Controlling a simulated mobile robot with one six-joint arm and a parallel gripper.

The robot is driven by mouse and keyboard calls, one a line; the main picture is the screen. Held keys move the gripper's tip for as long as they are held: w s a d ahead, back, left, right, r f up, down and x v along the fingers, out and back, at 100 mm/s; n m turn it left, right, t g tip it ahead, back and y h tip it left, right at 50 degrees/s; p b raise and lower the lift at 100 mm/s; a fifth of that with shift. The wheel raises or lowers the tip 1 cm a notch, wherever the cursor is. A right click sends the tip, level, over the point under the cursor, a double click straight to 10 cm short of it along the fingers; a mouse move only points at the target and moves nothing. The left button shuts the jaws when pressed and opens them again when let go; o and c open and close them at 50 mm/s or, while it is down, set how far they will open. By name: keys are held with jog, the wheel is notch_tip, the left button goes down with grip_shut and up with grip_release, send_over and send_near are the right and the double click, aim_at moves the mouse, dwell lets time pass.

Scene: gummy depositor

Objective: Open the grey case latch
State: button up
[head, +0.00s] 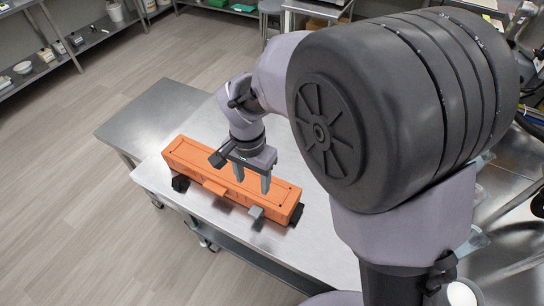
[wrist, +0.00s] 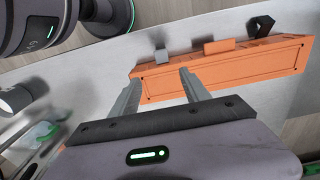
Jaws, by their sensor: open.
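A long orange case (head: 188,155) lies on the steel table, and it also shows in the wrist view (wrist: 240,66). On its front side is a grey latch (head: 256,212), near the right end in the head view; the latch also shows in the wrist view (wrist: 161,57). An orange latch (head: 214,188) sits near the middle of the same side, and in the wrist view (wrist: 218,47). My gripper (head: 252,180) is open and empty above the case lid, its fingers pointing down; it also shows in the wrist view (wrist: 158,83). Neither finger visibly touches the grey latch.
Black parts (head: 180,183) stick out at the case's ends. The steel table (head: 165,195) has a bare strip in front of the case and free room behind it. A lower steel surface (head: 160,110) adjoins at the back left. Shelves with containers line the far wall.

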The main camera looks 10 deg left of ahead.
aim_at(255, 212)
jog(key=f+b, duration=0.1)
jog(key=f, duration=0.3)
jog(key=f+b, duration=0.1)
jog(key=f, duration=0.4)
jog(key=f+b, duration=0.1)
jog(key=f, duration=0.4)
jog(key=shift+s+a+f, duration=0.1)
jog(key=shift+s+a, duration=0.05)
jog(key=shift+a, duration=0.15)
jog(key=shift+d+f, duration=0.1)
jog(key=shift+f, duration=0.5)
